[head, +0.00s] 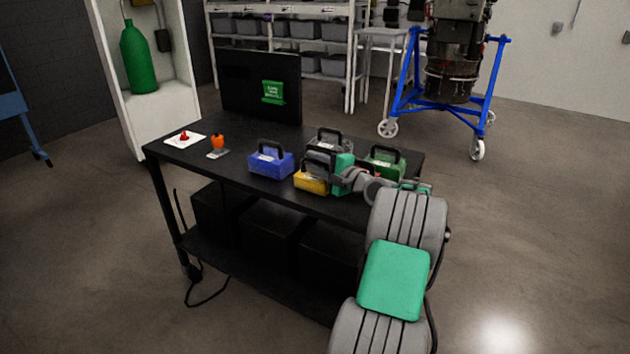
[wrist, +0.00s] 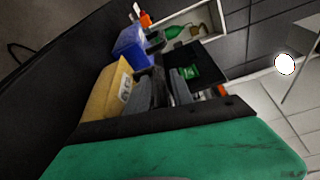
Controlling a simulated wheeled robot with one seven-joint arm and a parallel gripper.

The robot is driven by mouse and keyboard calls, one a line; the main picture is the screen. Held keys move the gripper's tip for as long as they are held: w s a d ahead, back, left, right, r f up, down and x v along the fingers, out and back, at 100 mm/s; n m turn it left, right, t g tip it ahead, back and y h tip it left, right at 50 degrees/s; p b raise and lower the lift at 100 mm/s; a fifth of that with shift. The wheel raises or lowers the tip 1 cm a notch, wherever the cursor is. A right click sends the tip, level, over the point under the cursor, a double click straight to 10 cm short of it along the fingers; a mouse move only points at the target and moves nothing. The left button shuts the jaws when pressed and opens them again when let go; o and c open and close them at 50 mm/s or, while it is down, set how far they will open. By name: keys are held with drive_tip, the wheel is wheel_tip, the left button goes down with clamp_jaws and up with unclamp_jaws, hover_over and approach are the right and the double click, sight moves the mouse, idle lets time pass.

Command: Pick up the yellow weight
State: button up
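The yellow weight (head: 311,182) sits on the black table near its front edge, with a white label on its side. It also shows at close range in the wrist view (wrist: 106,92), left of the fingers. My gripper (head: 330,167) is right beside the weight, at about the height of its handle. In the wrist view my dark gripper fingers (wrist: 167,88) reach alongside the weight by its dark handle. Fingers and handle blend together, so I cannot tell whether they are closed on it.
A blue weight (head: 270,160) stands to the left, a green weight (head: 385,161) to the right, and a dark grey one (head: 328,141) behind. A black monitor (head: 245,88), orange object (head: 217,142) and red button (head: 184,136) are further left. The table's left front is clear.

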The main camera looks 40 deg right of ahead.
clamp_jaws()
idle(0.9)
drive_tip(key=shift+r, duration=0.1)
